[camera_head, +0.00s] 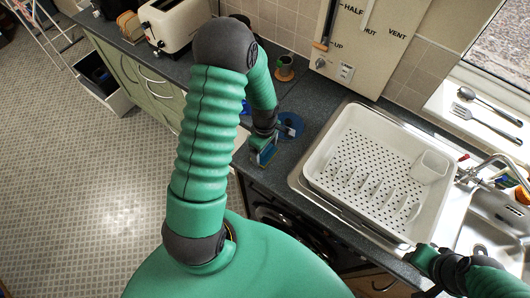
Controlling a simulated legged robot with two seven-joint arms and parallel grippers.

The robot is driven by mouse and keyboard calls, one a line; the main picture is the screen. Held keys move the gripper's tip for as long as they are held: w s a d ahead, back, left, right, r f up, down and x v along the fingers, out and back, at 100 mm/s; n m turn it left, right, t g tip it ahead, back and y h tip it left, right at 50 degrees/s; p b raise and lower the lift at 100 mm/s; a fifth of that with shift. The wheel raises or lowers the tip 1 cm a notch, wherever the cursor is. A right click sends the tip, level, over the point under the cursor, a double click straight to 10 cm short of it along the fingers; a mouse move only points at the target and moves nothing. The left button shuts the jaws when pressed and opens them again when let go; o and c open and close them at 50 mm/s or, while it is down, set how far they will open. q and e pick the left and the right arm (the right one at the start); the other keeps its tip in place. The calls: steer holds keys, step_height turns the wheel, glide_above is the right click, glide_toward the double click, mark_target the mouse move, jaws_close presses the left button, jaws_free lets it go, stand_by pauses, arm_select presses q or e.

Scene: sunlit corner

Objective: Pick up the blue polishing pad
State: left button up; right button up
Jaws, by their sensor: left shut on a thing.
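My left gripper (262,151) is low over the dark counter, near its front edge and left of the sink. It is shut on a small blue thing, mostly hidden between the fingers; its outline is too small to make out. A round blue disc (291,124) with a darker centre is on the counter just right of and behind the gripper. I cannot tell for certain which of the two is the polishing pad. Part of my right arm, green and black, shows at the bottom right; whether its jaws are open is unclear (424,259).
A white dish rack (345,178) stands by the sink (496,212) on the right. A toaster (172,24) and a brown pot (286,66) stand along the back of the dark counter (309,106). A fork (484,123) and spoon lie on the windowsill.

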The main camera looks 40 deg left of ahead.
arm_select(q)
steer(key=shift+w+d+r+p, duration=0.1)
steer(key=shift+w+r+p, duration=0.05)
steer(key=shift+r+p, duration=0.35)
step_height(320, 180, up, 4)
steer(key=p, duration=0.3)
steer(key=shift+f, duration=0.25)
steer(key=s+d+p, duration=0.1)
steer(key=s+p, duration=0.6)
steer(key=s, duration=0.9)
steer(key=shift+d+r, duration=0.25)
steer(key=shift+d, duration=0.05)
